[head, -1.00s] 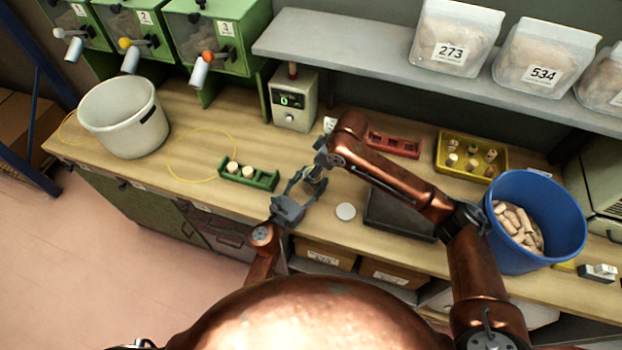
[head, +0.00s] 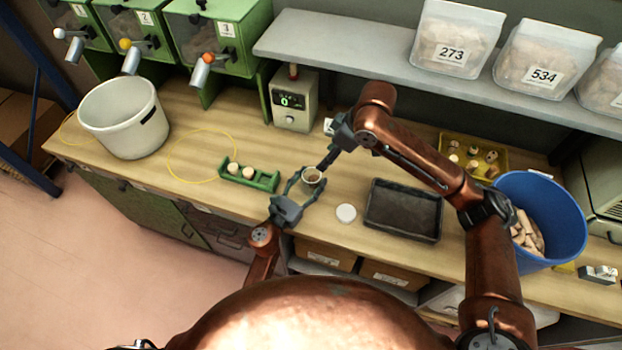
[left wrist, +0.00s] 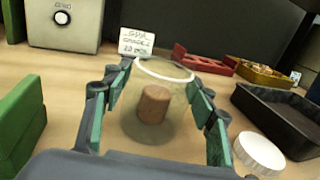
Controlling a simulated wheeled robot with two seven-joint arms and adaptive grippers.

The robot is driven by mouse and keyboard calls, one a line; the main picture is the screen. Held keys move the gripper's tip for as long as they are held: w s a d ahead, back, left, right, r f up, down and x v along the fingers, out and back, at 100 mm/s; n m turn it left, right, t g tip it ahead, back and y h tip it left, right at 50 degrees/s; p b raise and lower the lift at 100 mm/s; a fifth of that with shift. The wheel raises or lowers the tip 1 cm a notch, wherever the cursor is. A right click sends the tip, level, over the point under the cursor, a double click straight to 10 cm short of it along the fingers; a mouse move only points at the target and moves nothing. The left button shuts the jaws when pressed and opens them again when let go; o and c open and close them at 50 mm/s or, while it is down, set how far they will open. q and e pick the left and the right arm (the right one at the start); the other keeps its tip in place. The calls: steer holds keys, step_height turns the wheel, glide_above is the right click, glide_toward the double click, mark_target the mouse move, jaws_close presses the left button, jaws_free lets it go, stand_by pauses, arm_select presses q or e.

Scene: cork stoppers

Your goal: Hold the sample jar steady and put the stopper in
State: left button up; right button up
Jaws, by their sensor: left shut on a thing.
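The sample jar (head: 313,175) is clear glass with a pale rim and stands upright on the bench. My left gripper (head: 305,184) is shut around it from the near side; in the left wrist view, green-padded fingers flank the jar (left wrist: 178,126). A brown cork stopper (left wrist: 154,103) shows through the glass, well below the rim, and looks to be inside the jar rather than seated in its mouth. My right gripper (head: 326,162) reaches down to the jar's far side, its tips close to the rim; its opening is unclear and no stopper shows in it.
A white disc (head: 346,213) and a black tray (head: 403,232) lie right of the jar. A green rack (head: 262,182) with two corks is left. Behind my right arm are a yellow tray (head: 503,165) with corks and a blue bin (head: 560,215).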

arm_select(q)
steer(key=shift+s+f, duration=0.1)
steer(key=shift+f, duration=0.15)
steer(key=o, duration=1.4)
steer(key=shift+r, duration=0.1)
steer(key=shift+o, duration=0.2)
steer(key=v, duration=1.1)
steer(key=shift+s+a, duration=0.25)
steer(key=shift+s, duration=0.1)
